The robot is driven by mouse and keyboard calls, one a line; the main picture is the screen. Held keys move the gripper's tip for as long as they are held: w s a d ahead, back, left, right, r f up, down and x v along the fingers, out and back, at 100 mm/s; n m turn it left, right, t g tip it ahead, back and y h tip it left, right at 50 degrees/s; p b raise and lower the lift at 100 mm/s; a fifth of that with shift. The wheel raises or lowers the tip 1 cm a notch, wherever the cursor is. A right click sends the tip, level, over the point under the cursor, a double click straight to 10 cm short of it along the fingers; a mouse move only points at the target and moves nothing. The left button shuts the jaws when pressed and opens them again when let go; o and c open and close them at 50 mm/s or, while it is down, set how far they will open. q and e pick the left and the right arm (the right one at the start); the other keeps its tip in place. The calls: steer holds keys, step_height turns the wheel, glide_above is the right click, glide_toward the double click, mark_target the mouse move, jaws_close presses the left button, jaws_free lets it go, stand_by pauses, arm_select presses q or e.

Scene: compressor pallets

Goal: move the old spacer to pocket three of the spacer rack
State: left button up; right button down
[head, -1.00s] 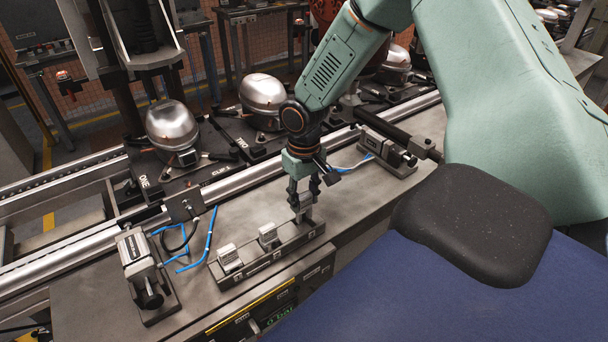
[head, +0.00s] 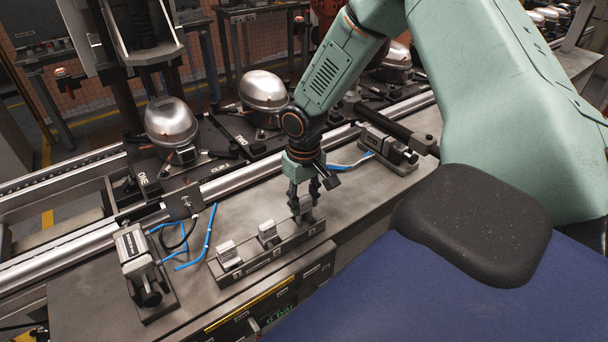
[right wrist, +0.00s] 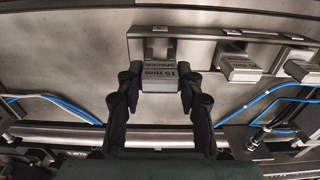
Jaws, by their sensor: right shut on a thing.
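My right gripper (head: 306,202) is at the right end of the spacer rack (head: 257,266), with its fingers pointing down. It is shut on a grey block-shaped spacer (right wrist: 160,77), whose label reads "15 mm" in the right wrist view, upside down. The spacer is at the rack's right-end pocket; I cannot tell whether it is fully seated or just above. Two other light spacers, one at the left (head: 229,254) and one in the middle (head: 267,233), sit in the rack. The rack also shows in the right wrist view (right wrist: 150,47). My left gripper is not in view.
A clamp-like device (head: 142,268) stands left of the rack, and another (head: 388,150) stands behind to the right. Blue hoses (head: 208,238) lie on the bench behind the rack. A metal rail (head: 240,178) and silver compressors (head: 172,124) are farther back.

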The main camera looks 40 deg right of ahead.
steer(key=shift+f+b, duration=0.55)
steer(key=shift+f, duration=0.55)
steer(key=c, duration=0.8)
jaws_free()
steer(key=shift+r, duration=0.15)
step_height(320, 180, up, 12)
steer(key=shift+f, duration=0.1)
